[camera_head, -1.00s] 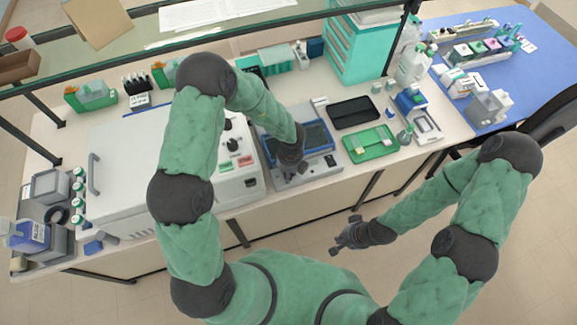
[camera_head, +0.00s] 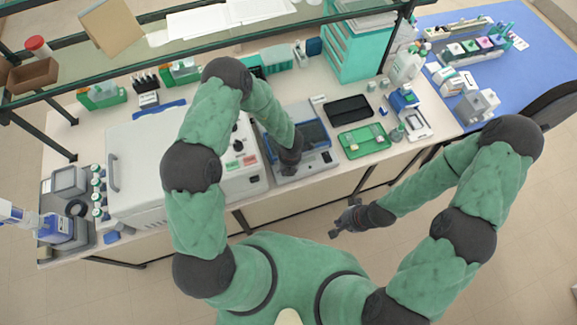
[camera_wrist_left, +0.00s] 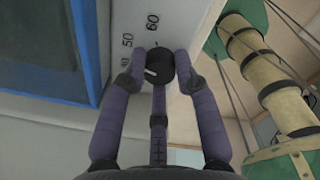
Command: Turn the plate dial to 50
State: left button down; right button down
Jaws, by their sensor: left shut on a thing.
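The plate device (camera_head: 312,132), grey with a blue-rimmed top, stands on the bench right of the large white machine. Its black dial (camera_wrist_left: 159,70) shows in the left wrist view, on a pale front panel printed with 50 and 60. A short white line on the dial lies toward its left side, on the side of the lower numbers. My left gripper (camera_wrist_left: 157,82) is shut on the dial, its purple fingers around the knob. In the head view my left gripper is mostly hidden by its wrist at the device's front. My right gripper (camera_head: 346,220) hangs empty and open before the bench.
A white machine (camera_head: 140,165) stands left of the device. A black tray (camera_head: 348,110) and a green tray (camera_head: 362,141) lie to its right. A glass-topped shelf (camera_head: 270,30) runs above the bench's back. The floor around my right gripper is clear.

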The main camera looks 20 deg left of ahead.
pick_arm(q)
jog(key=shift+m+p, duration=0.35)
jog(key=shift+m, duration=0.25)
jog(key=c, duration=0.9)
grip_release()
jog(key=shift+c, duration=0.2)
notch_tip(320, 180, up, 12)
jog(key=shift+s+d, duration=0.15)
jog(key=shift+d, duration=0.15)
jog(key=shift+f, duration=0.1)
